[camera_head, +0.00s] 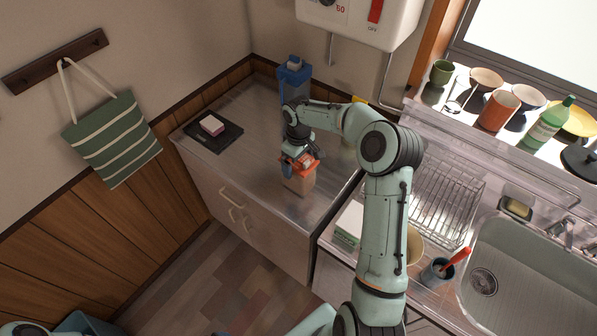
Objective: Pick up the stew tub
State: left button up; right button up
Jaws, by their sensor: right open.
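A tub with an orange lid (302,184) and a pale, see-through body stands upright on the metal counter. It looks like the stew tub, but I cannot read any label. My right gripper (297,166) points down at its lid from above, with its jaws open. The gripper hides part of the lid, and I cannot tell whether the fingers touch it. A taller container with a blue lid (294,73) stands behind, near the wall, partly hidden by my right wrist. My left gripper is out of view.
A dark mat (207,141) with a pink-and-white block (212,125) lies on the counter's left. At right are a wire dish rack (440,195), a sink (520,285) and a dark cup (437,272) holding a red-handled tool. The counter's front left is clear.

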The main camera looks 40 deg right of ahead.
jog(key=shift+f, duration=0.25)
jog(key=shift+s, duration=0.2)
jog(key=c, duration=1.8)
jog(key=shift+w+r, duration=0.1)
jog(key=shift+c, duration=0.2)
